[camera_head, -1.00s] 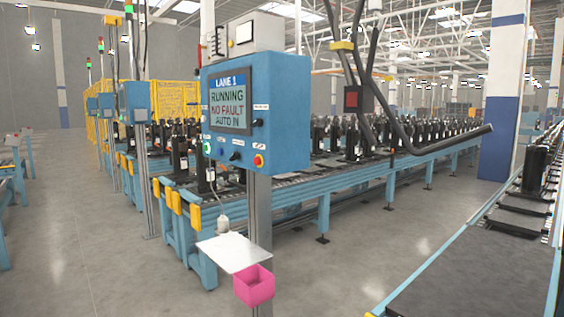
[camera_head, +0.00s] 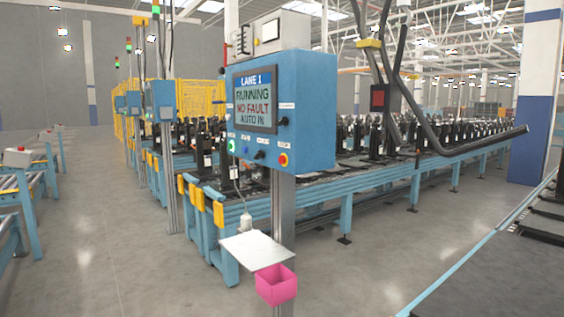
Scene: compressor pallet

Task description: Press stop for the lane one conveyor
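The blue lane 1 control box (camera_head: 312,115) stands on a grey post in the middle of the view. Its screen (camera_head: 254,100) reads LANE 1, RUNNING, NO FAULT, AUTO IN. The lane conveyor (camera_head: 400,178) runs behind the box, carrying dark compressors. My gripper is not in view.
A white shelf (camera_head: 257,250) and a pink bin (camera_head: 276,286) are fixed low on the post and stick out towards me. Another conveyor (camera_head: 500,262) lies at the right, and roller stands (camera_head: 30,185) at the left. Grey floor is open at the left front.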

